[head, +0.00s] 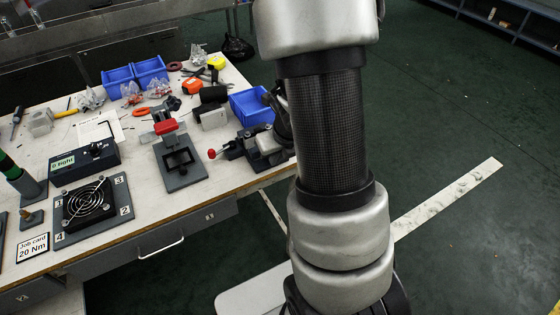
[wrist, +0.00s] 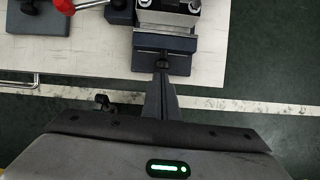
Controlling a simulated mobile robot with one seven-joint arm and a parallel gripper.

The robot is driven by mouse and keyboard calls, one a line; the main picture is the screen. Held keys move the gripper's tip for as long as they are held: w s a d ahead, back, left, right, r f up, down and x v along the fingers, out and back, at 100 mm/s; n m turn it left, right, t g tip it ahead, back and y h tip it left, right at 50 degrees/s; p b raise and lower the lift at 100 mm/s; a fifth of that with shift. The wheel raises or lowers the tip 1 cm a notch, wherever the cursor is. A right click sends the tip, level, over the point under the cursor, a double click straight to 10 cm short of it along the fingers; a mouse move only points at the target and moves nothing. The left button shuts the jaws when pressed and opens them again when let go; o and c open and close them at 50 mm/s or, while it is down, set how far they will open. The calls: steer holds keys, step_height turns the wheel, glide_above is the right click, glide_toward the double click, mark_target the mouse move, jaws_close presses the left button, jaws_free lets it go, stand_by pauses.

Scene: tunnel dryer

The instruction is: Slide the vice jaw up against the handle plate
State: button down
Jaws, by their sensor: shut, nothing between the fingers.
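The vice (head: 266,146) sits at the right edge of the bench, partly hidden by my arm. In the wrist view, the vice (wrist: 166,43) shows a dark blue-grey block with a silver jaw part (wrist: 166,19) above it, cut off by the top edge. My gripper (wrist: 161,76) is shut and empty. Its fingertips overlap the near end of the vice, beside a small dark round part; I cannot tell whether they touch. I cannot make out the handle plate for certain in either view.
A blue bin (head: 251,107) is behind the vice. A clamp with a red grip (head: 165,126) stands further left. Open floor lies right of the bench.

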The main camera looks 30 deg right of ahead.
steer(key=shift+w, duration=0.1)
steer(key=shift+w+r+p, duration=0.15)
steer(key=shift+w+p, duration=0.15)
steer(key=shift+p, duration=0.05)
steer(key=shift+w+a+p, duration=0.1)
steer(key=shift+w+p, duration=0.45)
steer(key=shift+w, duration=0.9)
